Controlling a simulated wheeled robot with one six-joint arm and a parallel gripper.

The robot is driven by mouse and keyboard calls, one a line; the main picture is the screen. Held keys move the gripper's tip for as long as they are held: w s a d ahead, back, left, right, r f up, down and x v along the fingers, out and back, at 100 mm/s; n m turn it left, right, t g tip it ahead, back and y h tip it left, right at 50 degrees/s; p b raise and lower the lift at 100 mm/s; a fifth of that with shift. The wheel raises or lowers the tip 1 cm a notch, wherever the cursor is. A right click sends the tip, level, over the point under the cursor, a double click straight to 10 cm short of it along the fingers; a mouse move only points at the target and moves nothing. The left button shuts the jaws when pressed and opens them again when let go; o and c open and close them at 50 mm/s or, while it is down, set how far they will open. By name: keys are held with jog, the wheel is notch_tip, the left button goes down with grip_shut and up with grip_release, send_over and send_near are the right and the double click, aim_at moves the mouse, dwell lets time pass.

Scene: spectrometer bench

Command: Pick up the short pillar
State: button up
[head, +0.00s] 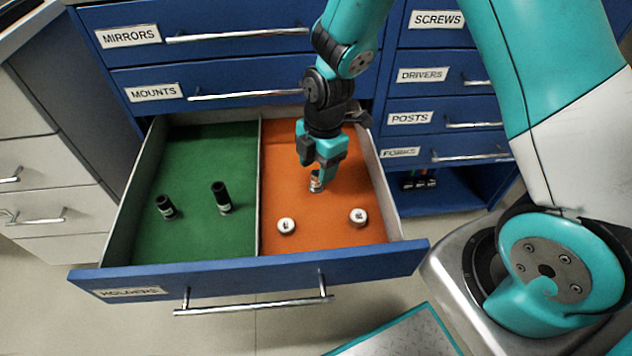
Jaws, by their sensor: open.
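The open drawer (250,275) has a green left compartment (190,240) and an orange right compartment (320,238). In the orange one, a small silver pillar (316,183) stands below and between the fingers of my gripper (318,166), partly hidden by them. My gripper points down and is open; I cannot tell whether a finger touches the pillar. Two more short, pale-topped silver pieces stand nearer the drawer front, one at the left (287,227) and one at the right (358,217). I cannot tell for sure which piece is the short pillar.
In the green compartment stand a shorter black holder (166,207) and a taller black holder (221,198). A thin divider (259,200) separates the compartments. Closed blue drawers rise behind. An open shelf (430,190) is at the right, and white cabinets (45,190) are at the left.

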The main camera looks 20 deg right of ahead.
aim_at(316, 172)
jog(key=f, duration=0.3)
jog(key=f+b, duration=0.1)
jog(key=shift+w+a+f, duration=0.1)
jog(key=shift+a+f, duration=0.15)
jog(key=shift+f, duration=0.1)
jog(key=shift+c, duration=0.4)
grip_shut()
jog(key=shift+r, duration=0.1)
